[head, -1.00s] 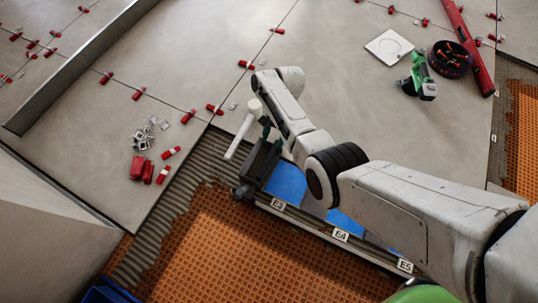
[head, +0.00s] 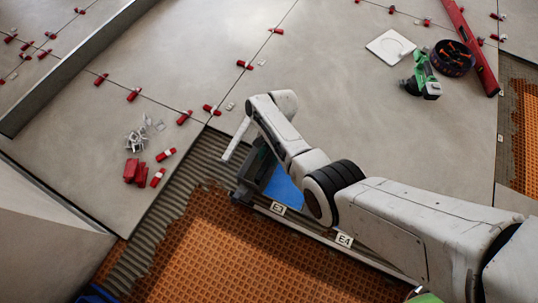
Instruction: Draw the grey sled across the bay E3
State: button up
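The dark grey sled (head: 257,170) sits at the left end of the row of bays, its near end on the pale rail by the E3 label (head: 278,208). A blue patch (head: 283,187) of bay E3 shows just right of it. My gripper (head: 254,130) is over the far end of the sled, under my bent wrist. A white bar (head: 236,139) slants down to the left there. My wrist hides the fingers, so their grip on the sled cannot be made out. The E4 label (head: 344,240) shows on the rail, partly beside my arm.
Ribbed grey adhesive (head: 180,195) and orange waffle matting (head: 225,240) lie left of and below the rail. Red wedges (head: 136,172) and clips lie on the left tile. A green tool (head: 423,80), a dark tub (head: 453,58) and a red level (head: 467,45) lie upper right.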

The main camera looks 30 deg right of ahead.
grip_shut()
dwell(0.4)
jog(key=s+d+p, duration=0.6)
jog(key=s+d, duration=0.1)
jog(key=s, duration=0.4)
jog(key=s+d+p, duration=0.6)
jog(key=s+d, duration=0.1)
jog(key=s, duration=0.4)
jog(key=shift+d, duration=0.25)
jog(key=shift+o, duration=0.9)
grip_release()
jog(key=shift+w, duration=0.1)
